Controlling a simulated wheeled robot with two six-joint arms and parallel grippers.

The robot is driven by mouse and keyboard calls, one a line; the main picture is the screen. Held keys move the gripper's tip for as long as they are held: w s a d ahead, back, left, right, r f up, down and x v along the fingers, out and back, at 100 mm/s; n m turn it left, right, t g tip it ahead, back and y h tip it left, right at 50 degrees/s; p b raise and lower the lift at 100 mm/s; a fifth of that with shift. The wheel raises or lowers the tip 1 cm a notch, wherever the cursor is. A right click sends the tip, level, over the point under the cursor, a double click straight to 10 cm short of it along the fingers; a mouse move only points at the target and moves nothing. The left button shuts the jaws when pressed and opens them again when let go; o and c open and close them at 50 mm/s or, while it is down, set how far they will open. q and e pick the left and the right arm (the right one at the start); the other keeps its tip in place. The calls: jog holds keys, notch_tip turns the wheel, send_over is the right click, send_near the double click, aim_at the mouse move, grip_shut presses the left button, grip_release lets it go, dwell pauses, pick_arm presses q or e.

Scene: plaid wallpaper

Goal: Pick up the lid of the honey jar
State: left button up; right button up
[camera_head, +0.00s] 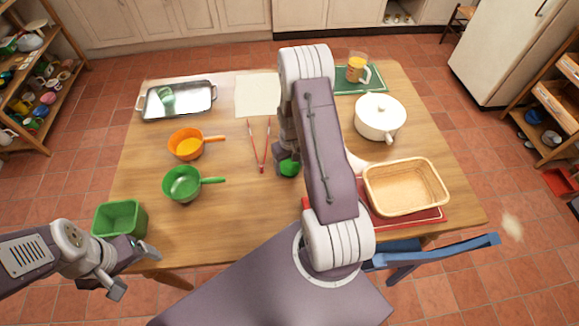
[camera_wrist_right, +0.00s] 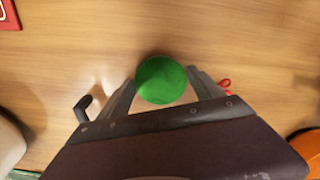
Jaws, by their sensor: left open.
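A round green lid (camera_wrist_right: 162,80) shows in the right wrist view, between the two fingers of my right gripper (camera_wrist_right: 162,82). The fingertips lie close at its left and right edges; I cannot tell whether they press on it. In the head view the green lid (camera_head: 289,168) shows just below my right gripper (camera_head: 287,158), partly hidden by the arm. The jar body under the lid cannot be made out. My left gripper (camera_head: 135,270) is open and empty, at the table's front left corner near a green bin.
On the wooden table, red tongs (camera_head: 260,150) lie left of the lid. A wicker basket (camera_head: 405,185) and a white pot (camera_head: 380,120) stand right. A metal tray (camera_head: 150,114) is at back left.

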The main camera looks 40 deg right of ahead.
aim_at(290, 166)
jog(key=c, duration=0.9)
jog(key=shift+r, duration=0.5)
notch_tip(290, 166, up, 3)
jog(key=shift+w+f, duration=0.1)
jog(key=s+a+r, duration=0.2)
jog(key=a, duration=0.1)
jog(key=s+a+r, duration=0.2)
jog(key=a, duration=0.1)
jog(key=s+a+r, duration=0.2)
jog(key=a+r, duration=0.1)
jog(key=a, duration=0.1)
jog(key=shift+r, duration=0.1)
